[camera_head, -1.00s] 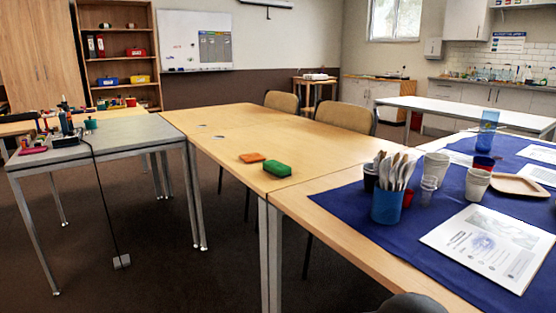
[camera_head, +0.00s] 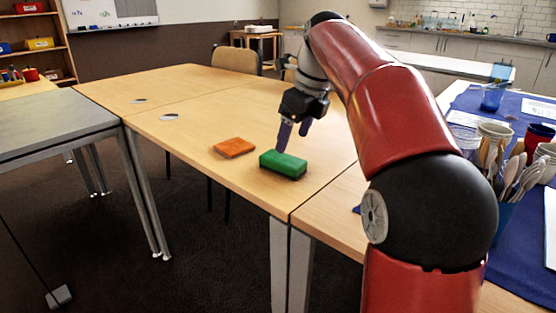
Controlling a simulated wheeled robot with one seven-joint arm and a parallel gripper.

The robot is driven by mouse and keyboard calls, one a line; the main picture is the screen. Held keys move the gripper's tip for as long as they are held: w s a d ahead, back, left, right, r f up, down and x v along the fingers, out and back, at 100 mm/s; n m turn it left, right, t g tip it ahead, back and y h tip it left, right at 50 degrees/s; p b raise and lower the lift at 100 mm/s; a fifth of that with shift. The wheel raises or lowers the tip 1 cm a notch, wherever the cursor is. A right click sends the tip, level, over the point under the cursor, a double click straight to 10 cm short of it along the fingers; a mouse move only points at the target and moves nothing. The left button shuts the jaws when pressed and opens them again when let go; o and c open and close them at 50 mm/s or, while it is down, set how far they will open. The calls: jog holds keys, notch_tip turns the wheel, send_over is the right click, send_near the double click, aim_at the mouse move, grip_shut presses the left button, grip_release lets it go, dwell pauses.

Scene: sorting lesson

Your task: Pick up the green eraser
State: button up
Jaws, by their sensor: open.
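The green eraser (camera_head: 284,165) is a small block lying flat on the light wooden table (camera_head: 205,96), near its front edge. My gripper (camera_head: 293,139) is open and points down just above and behind the eraser, with its dark purple fingers close to the eraser's top. I cannot tell whether a fingertip touches it. Nothing shows between the fingers. The eraser's front and top are in plain view.
An orange sponge-like block (camera_head: 234,148) lies left of the eraser. On the right, a blue cloth (camera_head: 468,106) bears cups and a holder of spoons (camera_head: 515,178), partly behind my red arm. A chair (camera_head: 236,60) stands behind the table. The tabletop to the left is mostly clear.

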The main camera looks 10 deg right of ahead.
aim_at(284, 158)
jog(key=shift+w+f, duration=0.3)
jog(key=shift+w, duration=0.05)
jog(key=b+x, duration=0.2)
jog(key=x, duration=0.5)
jog(key=shift+w+a, duration=0.1)
jog(key=c, duration=1.1)
jog(key=shift+r, duration=0.1)
notch_tip(284, 158, up, 20)
jog(key=p, duration=0.8)
jog(key=shift+p, duration=0.4)
